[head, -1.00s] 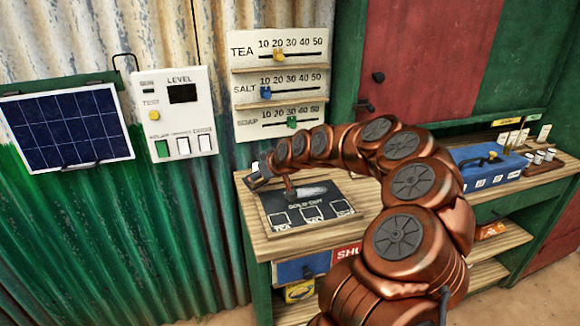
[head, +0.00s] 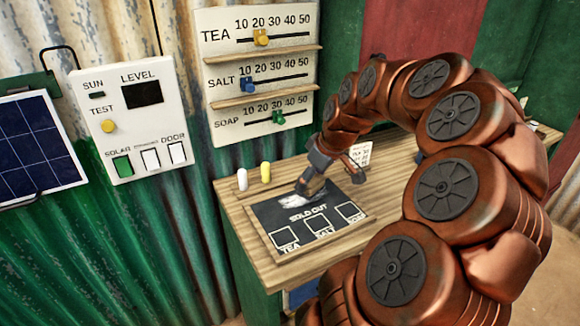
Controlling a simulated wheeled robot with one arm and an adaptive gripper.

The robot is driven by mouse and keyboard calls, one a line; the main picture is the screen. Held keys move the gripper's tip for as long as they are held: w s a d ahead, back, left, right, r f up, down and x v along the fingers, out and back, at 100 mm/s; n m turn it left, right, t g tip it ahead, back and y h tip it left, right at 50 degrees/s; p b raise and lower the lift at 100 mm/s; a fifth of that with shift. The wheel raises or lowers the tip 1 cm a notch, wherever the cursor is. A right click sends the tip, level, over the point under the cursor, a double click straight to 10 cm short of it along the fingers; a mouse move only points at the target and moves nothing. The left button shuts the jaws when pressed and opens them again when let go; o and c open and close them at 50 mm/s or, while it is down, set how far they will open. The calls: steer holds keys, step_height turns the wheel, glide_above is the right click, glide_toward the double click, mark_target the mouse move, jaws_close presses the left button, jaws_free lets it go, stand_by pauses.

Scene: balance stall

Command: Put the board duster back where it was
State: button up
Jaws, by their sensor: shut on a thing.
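My gripper (head: 318,172) is low over the slate board (head: 275,213) on the wooden counter. It is shut on the board duster (head: 309,188), a small brownish block at the board's upper right. The duster is partly hidden by the fingers, and I cannot tell whether it touches the board. A whitish chalk smear (head: 290,203) lies beside it. The board reads "SOLD OUT" above boxes for tea, salt and soap.
A white chalk (head: 242,180) and a yellow chalk (head: 265,172) stand behind the board. A small white card (head: 361,154) stands to the right. The slider panel (head: 258,75) and the level panel (head: 130,123) are on the wall. My arm covers the counter's right side.

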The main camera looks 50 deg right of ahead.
steer(key=w+d+p, duration=0.1)
steer(key=w+d, duration=0.2)
steer(key=w, duration=0.1)
steer(key=w+d+f+p, duration=0.1)
steer(key=w+d, duration=0.2)
steer(key=w, duration=0.1)
steer(key=w+d+p, duration=0.1)
steer(key=w+d, duration=0.2)
steer(key=w, duration=0.1)
steer(key=shift+w+d+f+p, duration=0.15)
steer(key=shift+w+f+p, duration=0.05)
steer(key=shift+w+p, duration=0.2)
steer(key=shift+f+p, duration=0.55)
steer(key=shift+f, duration=1.25)
steer(key=shift+f, duration=0.15)
steer(key=o, duration=1.2)
steer(key=b+v, duration=0.2)
steer(key=v, duration=1)
